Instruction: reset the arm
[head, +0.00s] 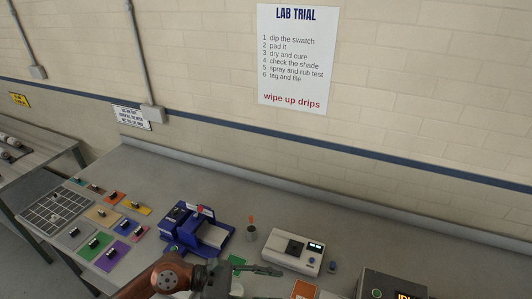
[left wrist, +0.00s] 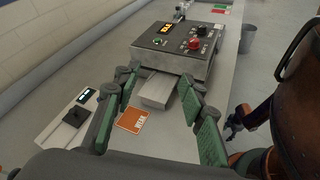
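My left arm comes in at the bottom of the head view. Its gripper (head: 262,270) has green finger pads and hovers above the bench (head: 345,250), just in front of a white instrument (head: 292,250). In the left wrist view both fingers of the left gripper (left wrist: 157,80) stand wide apart, with nothing between the pads. Beyond them are a grey control box (left wrist: 172,52) with a pale tray (left wrist: 158,92) in front, and an orange card (left wrist: 132,120).
A blue padding machine (head: 195,230), a small cup (head: 251,233) and coloured swatches (head: 104,214) beside a gridded board (head: 57,212) occupy the bench. The control box (head: 388,284) is at the lower right. Bench along the wall is clear. A bin (left wrist: 247,39) stands right of the bench.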

